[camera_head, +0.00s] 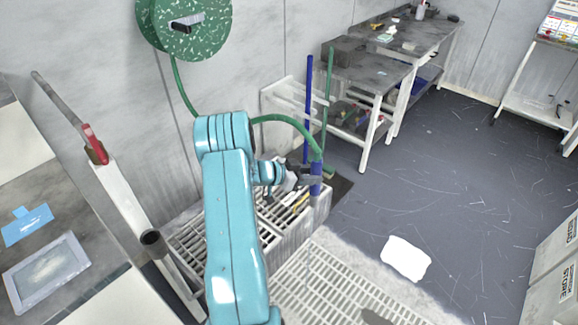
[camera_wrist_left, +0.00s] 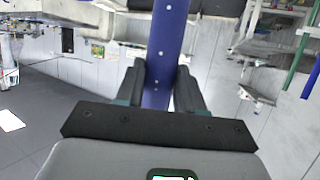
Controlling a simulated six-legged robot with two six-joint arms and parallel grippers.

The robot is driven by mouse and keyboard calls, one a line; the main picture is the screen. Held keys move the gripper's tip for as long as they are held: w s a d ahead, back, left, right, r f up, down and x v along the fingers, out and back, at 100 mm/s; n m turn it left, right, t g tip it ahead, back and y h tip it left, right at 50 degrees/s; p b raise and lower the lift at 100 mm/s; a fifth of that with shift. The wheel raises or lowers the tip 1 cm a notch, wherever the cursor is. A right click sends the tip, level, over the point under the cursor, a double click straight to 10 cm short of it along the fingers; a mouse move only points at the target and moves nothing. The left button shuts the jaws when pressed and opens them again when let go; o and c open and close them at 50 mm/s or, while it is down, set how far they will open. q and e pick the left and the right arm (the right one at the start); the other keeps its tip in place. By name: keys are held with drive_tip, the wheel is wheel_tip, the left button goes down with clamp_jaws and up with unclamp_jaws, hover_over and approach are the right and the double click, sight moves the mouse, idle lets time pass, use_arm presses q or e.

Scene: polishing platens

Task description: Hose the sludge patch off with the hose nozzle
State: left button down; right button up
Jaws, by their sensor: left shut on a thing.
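The hose nozzle (camera_head: 316,181) is a blue cylinder at the end of a green hose (camera_head: 290,121). My left gripper (camera_head: 312,181) is shut around it and holds it upright above the slatted basin. In the left wrist view the blue nozzle (camera_wrist_left: 166,50) stands between the two dark fingers of my left gripper (camera_wrist_left: 164,88). My right gripper is in neither view.
A green hose reel (camera_head: 186,24) hangs on the wall. Blue (camera_head: 306,110) and green (camera_head: 328,103) poles stand behind the nozzle. Workbenches (camera_head: 375,72) line the back. A flat white patch (camera_head: 405,258) lies on open dark floor right of the grating (camera_head: 318,285).

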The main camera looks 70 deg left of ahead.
use_arm(q)
drive_tip(key=w+d+f+b, duration=0.4)
drive_tip(key=w+d+b, duration=0.4)
drive_tip(key=w+d, duration=0.4)
drive_tip(key=w+d+f+b, duration=0.4)
drive_tip(key=w+d+b, duration=0.4)
drive_tip(key=d, duration=0.8)
drive_tip(key=w, duration=0.3)
drive_tip(key=shift+w, duration=0.35)
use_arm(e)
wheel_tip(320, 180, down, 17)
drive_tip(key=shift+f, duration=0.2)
use_arm(q)
drive_tip(key=shift+f, duration=0.2)
